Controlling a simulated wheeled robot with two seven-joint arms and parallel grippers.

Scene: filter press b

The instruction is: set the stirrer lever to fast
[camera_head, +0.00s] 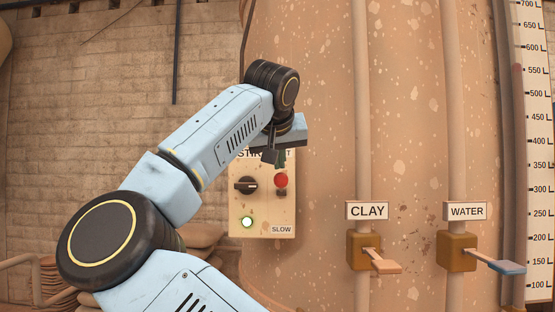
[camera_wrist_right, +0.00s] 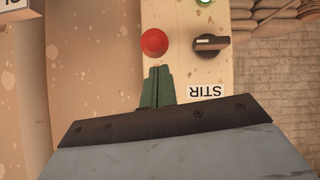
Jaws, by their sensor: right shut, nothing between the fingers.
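The stirrer panel (camera_head: 262,213) is a beige box on the big tank. Its lever has a red ball end (camera_head: 281,180) on the panel's right side, well above the SLOW label (camera_head: 281,229). A label near the top right is mostly hidden by my gripper; only its last letter, T, shows. My right gripper (camera_head: 274,159) is in front of the panel's top, just above the red ball. In the right wrist view its green fingers (camera_wrist_right: 158,80) are together and empty, tips close to the red ball (camera_wrist_right: 154,42); I cannot tell whether they touch. My left gripper is out of view.
A black knob (camera_head: 245,185) and a lit green lamp (camera_head: 247,222) sit on the panel's left. To the right are the CLAY valve handle (camera_head: 382,263) and WATER valve handle (camera_head: 502,264), then a litre scale (camera_head: 536,130). Sacks (camera_head: 200,237) lie at lower left.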

